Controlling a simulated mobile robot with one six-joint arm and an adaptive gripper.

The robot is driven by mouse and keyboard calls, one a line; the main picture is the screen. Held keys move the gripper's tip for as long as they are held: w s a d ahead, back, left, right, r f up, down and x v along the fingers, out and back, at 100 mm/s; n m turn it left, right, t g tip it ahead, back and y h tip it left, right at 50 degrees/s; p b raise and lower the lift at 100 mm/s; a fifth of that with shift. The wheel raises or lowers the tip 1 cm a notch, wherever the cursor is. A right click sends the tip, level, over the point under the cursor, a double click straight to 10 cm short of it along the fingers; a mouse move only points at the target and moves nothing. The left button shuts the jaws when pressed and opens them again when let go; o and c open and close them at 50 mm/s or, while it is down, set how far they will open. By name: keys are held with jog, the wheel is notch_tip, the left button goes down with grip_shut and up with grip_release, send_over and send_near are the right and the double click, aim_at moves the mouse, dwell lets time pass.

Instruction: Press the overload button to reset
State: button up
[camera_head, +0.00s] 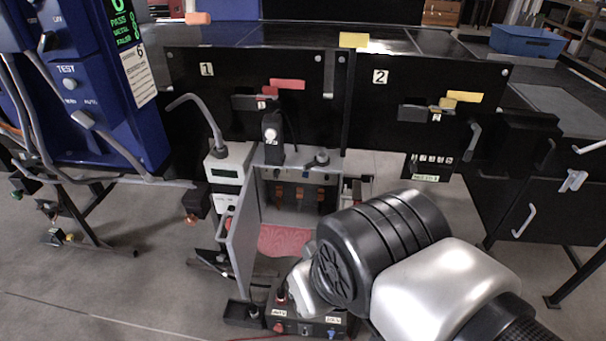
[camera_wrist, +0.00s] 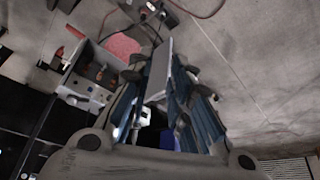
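The open grey cabinet (camera_head: 272,158) stands below panel 1, its door (camera_head: 243,240) swung out to the left. Several orange-brown parts (camera_head: 300,194) sit in a row inside; I cannot tell which control is the overload button. The cabinet also shows at the left of the wrist view (camera_wrist: 88,88). My gripper (camera_wrist: 162,72) points toward the cabinet area, its blue-padded fingers apart. A light grey panel, probably the door (camera_wrist: 160,70), appears between the fingers; I cannot tell whether they touch it. In the head view my own arm hides the fingers.
A low control box (camera_head: 305,328) with knobs lies on the floor before the cabinet. A blue detector unit (camera_head: 105,125) stands left. Panel 2 (camera_head: 420,90) and a dark cabinet (camera_head: 545,190) are at right. Floor at lower left (camera_head: 130,275) is mostly clear.

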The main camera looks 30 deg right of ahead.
grip_shut()
dwell(1.2)
